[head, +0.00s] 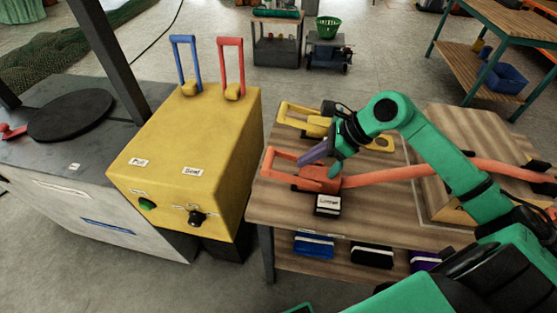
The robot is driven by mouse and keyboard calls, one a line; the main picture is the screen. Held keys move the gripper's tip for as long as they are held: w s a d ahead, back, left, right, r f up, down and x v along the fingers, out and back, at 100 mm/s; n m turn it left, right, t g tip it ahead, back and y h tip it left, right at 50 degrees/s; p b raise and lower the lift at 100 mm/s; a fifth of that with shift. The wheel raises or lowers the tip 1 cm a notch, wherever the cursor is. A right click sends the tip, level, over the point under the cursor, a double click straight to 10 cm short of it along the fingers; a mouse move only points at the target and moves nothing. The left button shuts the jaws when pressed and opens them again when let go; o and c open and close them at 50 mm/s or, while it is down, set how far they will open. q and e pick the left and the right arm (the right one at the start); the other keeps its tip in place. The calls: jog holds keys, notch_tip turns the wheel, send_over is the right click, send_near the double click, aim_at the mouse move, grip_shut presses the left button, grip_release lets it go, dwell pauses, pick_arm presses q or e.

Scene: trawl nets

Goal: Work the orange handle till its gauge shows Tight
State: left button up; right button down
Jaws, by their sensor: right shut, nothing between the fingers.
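The orange handle (284,152) is a looped lever on an orange ratchet body (320,178), on the wooden bench. It sticks out to the left, and an orange strap (430,171) runs right from the body. A small dark gauge box (327,205) with a white label stands in front of the ratchet; its word is too small to read surely. My right gripper (304,159), with purple fingers, is shut and empty, just above and behind the orange handle. I cannot tell whether it touches the handle. My left gripper is out of view.
A yellow ratchet (300,117) sits close behind the orange one, partly hidden by my right arm. A yellow control box (190,140) with blue and red levers stands left of the bench (375,215). Dark, blue and purple packs lie on the lower shelf.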

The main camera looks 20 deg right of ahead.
jog(key=p+x, duration=0.1)
jog(key=x, duration=0.7)
jog(key=shift+w+a+p, duration=0.1)
jog(key=shift+a+p, duration=0.1)
jog(key=shift+p, duration=0.2)
jog(key=shift+w+a+r+p, duration=0.2)
jog(key=shift+a+r+p, duration=0.05)
jog(key=shift+r+p, duration=0.35)
jog(key=shift+w+a+r+p, duration=0.2)
jog(key=shift+a+r+p, duration=0.05)
jog(key=shift+r+p, duration=0.35)
jog(key=shift+r, duration=0.25)
jog(key=shift+f, duration=0.1)
